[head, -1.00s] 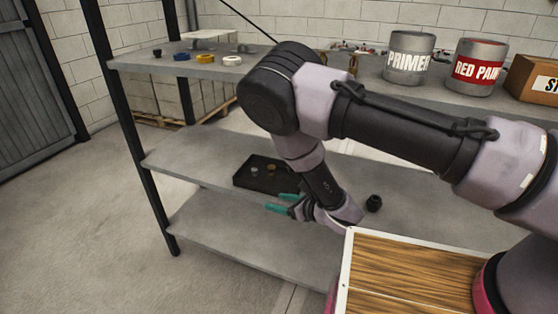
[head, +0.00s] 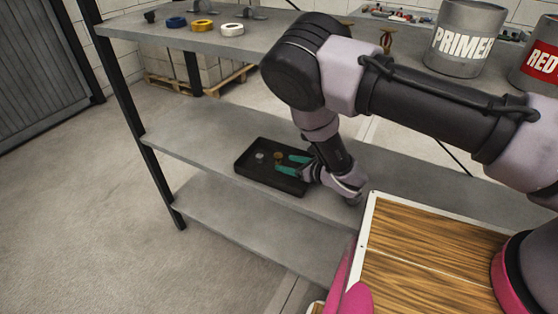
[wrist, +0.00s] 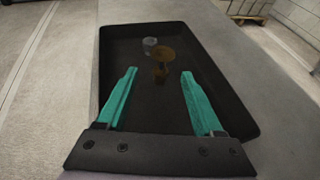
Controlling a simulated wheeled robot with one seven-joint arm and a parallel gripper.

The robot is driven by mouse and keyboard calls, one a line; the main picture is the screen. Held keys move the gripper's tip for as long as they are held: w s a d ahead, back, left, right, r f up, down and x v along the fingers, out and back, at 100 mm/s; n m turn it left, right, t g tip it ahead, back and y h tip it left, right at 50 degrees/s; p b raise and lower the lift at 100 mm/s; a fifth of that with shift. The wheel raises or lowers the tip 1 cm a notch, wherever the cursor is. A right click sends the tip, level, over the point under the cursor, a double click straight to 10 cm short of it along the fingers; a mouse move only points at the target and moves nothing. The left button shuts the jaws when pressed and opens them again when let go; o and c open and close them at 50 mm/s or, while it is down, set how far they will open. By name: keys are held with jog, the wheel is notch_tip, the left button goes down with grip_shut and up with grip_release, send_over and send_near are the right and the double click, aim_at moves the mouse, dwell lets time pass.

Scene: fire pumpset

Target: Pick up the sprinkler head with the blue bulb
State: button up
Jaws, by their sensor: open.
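A black tray (head: 246,168) lies on the middle shelf and fills most of the wrist view (wrist: 112,50). In it stand a brass-coloured sprinkler head (head: 278,155) and a small grey, silvery piece (head: 259,155). In the wrist view the brass head (wrist: 162,54) stands just beyond and between my fingertips, with the grey piece (wrist: 149,45) behind it to the left. No blue bulb can be made out on either. My gripper (head: 282,163) is open, its teal fingers reaching in over the tray from the right. It also shows in the wrist view (wrist: 159,74), empty.
The upper shelf (head: 270,38) hangs above, with tape rolls (head: 201,25) and a primer can (head: 466,38). A shelf post (head: 120,100) stands at the left. The middle shelf is clear left of the tray. A wood-topped surface (head: 420,250) is in front.

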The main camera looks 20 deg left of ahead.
aim_at(281, 161)
jog(key=x, duration=0.5)
jog(key=shift+w+a, duration=0.3)
jog(key=shift+c, duration=0.3)
grip_shut()
